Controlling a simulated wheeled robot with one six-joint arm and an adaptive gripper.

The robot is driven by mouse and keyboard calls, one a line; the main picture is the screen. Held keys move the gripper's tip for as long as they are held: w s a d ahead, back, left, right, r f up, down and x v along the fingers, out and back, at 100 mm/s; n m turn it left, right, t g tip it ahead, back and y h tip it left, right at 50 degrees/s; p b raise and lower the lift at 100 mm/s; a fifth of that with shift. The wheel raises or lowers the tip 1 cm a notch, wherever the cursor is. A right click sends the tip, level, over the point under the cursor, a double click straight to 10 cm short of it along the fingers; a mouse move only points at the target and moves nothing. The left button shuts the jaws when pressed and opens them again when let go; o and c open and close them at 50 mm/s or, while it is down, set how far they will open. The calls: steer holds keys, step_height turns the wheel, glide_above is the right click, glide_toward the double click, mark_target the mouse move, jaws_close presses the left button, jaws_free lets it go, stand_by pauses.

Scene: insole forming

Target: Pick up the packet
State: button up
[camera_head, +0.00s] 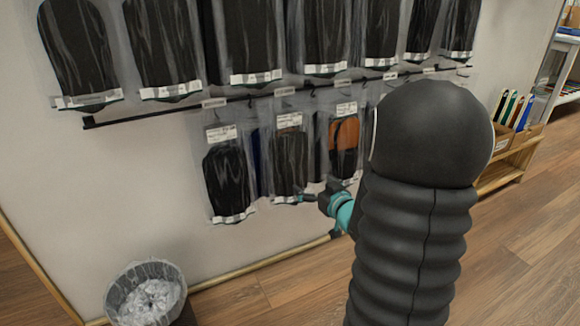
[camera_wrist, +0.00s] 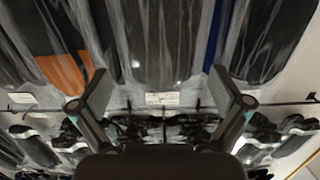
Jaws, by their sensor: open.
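Clear packets with dark insoles hang on a wall rack. In the head view, my gripper (camera_head: 310,197) is at the lower end of the middle packet (camera_head: 289,162) of the lower row. My gripper (camera_wrist: 162,92) is open in the wrist view, its fingers spread to either side of a dark packet (camera_wrist: 162,45) with a white label strip. Nothing is seen held between the fingers. I cannot tell whether the fingers touch the packet.
A black packet (camera_head: 228,178) hangs to the left and an orange-and-black packet (camera_head: 344,140) to the right, both close by. More packets (camera_head: 248,40) hang above the dark rail (camera_head: 150,115). A lined bin (camera_head: 146,290) stands on the floor at lower left.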

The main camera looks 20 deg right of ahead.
mark_target(294, 169)
steer(key=w, duration=0.4)
steer(key=w+f, duration=0.1)
steer(key=w, duration=0.6)
steer(key=shift+w+a+f+b, duration=0.3)
steer(key=c, duration=1.1)
steer(key=shift+r, duration=0.1)
